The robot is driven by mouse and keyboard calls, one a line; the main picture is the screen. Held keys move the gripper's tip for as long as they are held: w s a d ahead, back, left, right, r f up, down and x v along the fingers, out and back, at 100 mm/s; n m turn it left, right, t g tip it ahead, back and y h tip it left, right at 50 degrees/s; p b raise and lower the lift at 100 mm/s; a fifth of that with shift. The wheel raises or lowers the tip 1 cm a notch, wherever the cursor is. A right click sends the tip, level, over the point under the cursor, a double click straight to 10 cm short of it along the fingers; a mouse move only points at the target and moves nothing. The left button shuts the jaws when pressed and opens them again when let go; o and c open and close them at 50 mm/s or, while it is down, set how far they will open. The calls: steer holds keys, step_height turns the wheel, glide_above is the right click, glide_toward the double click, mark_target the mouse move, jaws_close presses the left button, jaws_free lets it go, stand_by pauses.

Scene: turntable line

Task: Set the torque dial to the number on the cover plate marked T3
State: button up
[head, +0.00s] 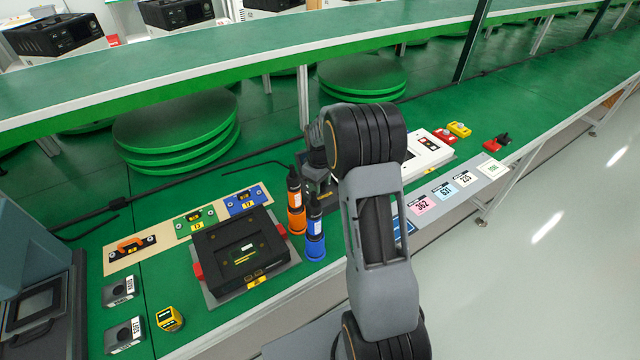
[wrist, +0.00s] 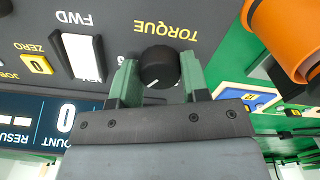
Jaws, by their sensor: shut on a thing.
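The black torque dial (wrist: 158,67) sits on a dark panel (wrist: 215,25), beside the word TORQUE, which appears upside down in the wrist view. Its white pointer line points to the lower left of that picture. My gripper (wrist: 160,76) is shut on the dial, one green finger on each side. In the head view my arm hides the dial and most of the tool panel.
A black case (head: 240,250) with red latches lies before the plates. Orange (head: 296,205) and blue (head: 315,235) drivers stand close left of my arm. Number cards (head: 422,204) lie on a grey strip at right. A white box (head: 428,150) is behind it.

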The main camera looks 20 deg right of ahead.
steer(key=n, duration=0.6)
steer(key=shift+n, duration=0.3)
stand_by(0.4)
steer(key=o, duration=0.9)
steer(key=shift+r, duration=0.1)
step_height(320, 180, up, 14)
steer(key=shift+f, duration=0.15)
stand_by(0.5)
